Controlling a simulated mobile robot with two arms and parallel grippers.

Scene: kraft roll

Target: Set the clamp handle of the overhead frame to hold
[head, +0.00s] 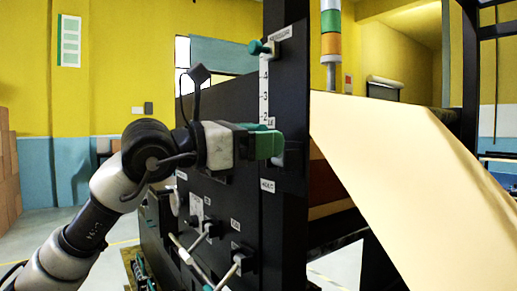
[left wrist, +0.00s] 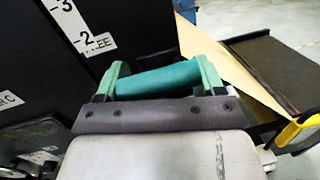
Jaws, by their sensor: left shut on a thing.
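My left gripper (head: 268,145) is up against the dark upright post of the frame (head: 288,80), beside the lower part of a white number scale. In the left wrist view, its green fingers are shut on a teal cylindrical grip, the clamp handle (left wrist: 155,80), which lies crosswise between them. In the head view the fingers mostly hide this handle. A label (left wrist: 98,43) ending in "EE" is next to the handle. Another label (head: 267,186) sits lower on the post, too small to read. My right gripper is in neither view.
A teal knob (head: 262,47) sticks out near the post's top. Levers with pale rods (head: 228,272) stand out from the dark panel below my left arm. A wide cream paper sheet (head: 400,150) slopes down right of the post. A signal light (head: 331,30) stands behind.

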